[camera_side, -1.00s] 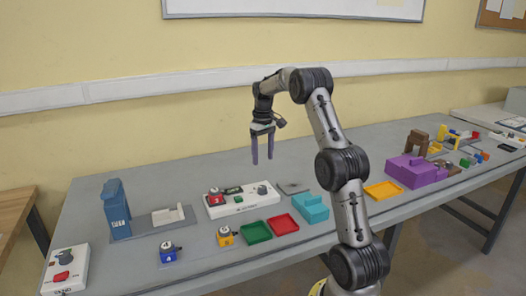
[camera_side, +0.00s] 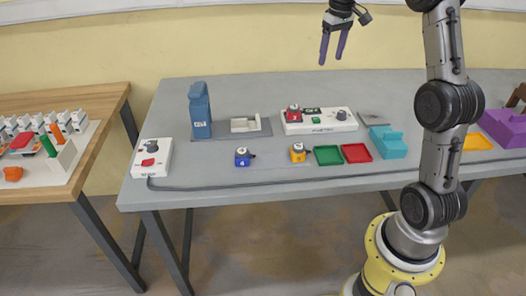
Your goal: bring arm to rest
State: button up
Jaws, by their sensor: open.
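My gripper (camera_side: 332,48) hangs at the top of the view, well above the back of the grey table (camera_side: 270,91). Its two purple fingers point down and stand apart, with nothing between them. Below it on the table is a white socket box (camera_side: 319,126) with a red block (camera_side: 293,113) and a dark knob on it. A blue block (camera_side: 243,157) and a yellow block (camera_side: 298,153) sit in front, apart from the gripper. My arm rises at the right.
A tall blue device (camera_side: 200,112) stands on a grey base. A white box with a red button (camera_side: 151,158) is at the left corner. A wooden table (camera_side: 60,104) is left.

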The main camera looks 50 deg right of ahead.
jog(key=s+a+r+n+t, duration=0.1)
jog(key=s+a+r, duration=0.2)
jog(key=a, duration=0.5)
jog(key=s+a+r+n+t, duration=0.1)
jog(key=s+a+r+n, duration=0.2)
jog(key=a, duration=0.5)
jog(key=s+a+r+t, duration=0.1)
jog(key=s+a+r, duration=0.25)
jog(key=a, duration=0.45)
jog(key=s+a+f+t+y, duration=0.1)
jog(key=s+a+f, duration=0.5)
jog(key=s+f, duration=0.5)
jog(key=shift+s, duration=0.95)
